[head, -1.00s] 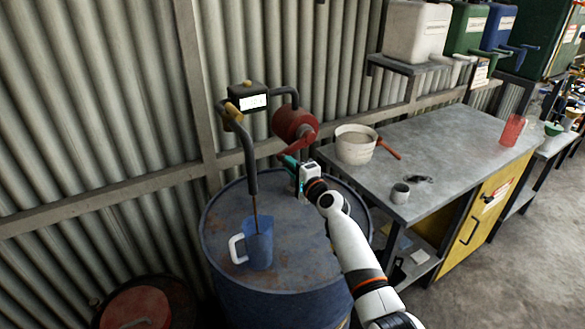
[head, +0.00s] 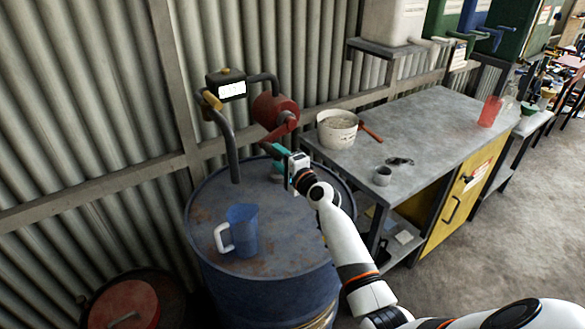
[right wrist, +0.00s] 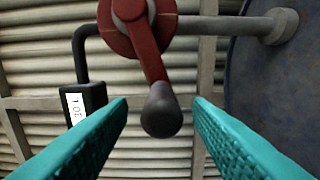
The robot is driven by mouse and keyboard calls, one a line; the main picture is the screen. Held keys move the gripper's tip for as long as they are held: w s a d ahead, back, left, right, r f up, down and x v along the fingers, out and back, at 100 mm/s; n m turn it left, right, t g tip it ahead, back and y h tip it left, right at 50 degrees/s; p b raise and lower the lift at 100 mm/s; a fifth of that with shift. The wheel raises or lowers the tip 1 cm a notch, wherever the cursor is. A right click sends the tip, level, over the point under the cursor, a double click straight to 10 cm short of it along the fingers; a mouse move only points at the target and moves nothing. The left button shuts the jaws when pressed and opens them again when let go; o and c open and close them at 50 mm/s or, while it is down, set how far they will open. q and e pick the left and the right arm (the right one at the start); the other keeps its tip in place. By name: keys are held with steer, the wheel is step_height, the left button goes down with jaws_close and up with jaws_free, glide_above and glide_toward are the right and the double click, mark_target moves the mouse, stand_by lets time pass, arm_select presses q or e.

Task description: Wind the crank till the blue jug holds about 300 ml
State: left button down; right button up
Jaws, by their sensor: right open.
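The blue jug (head: 243,230) with a white handle stands upright on the rusty drum lid (head: 285,235), below the end of the spout pipe (head: 228,140). Its liquid level cannot be made out. The red pump (head: 270,108) has a red crank (head: 283,130); in the right wrist view the crank arm (right wrist: 147,55) hangs down to a dark knob (right wrist: 161,110). My right gripper (head: 275,156) is at the crank, its teal fingers open (right wrist: 160,112) on either side of the knob with gaps. The meter (head: 232,89) has a lit display, too small to read surely. My left gripper is out of view.
A red-lidded drum (head: 122,304) stands at lower left. A corrugated wall is close behind.

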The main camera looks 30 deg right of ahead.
steer(key=s+b, duration=0.1)
steer(key=s, duration=0.8)
steer(key=shift+d, duration=0.4)
steer(key=shift+s+r, duration=0.1)
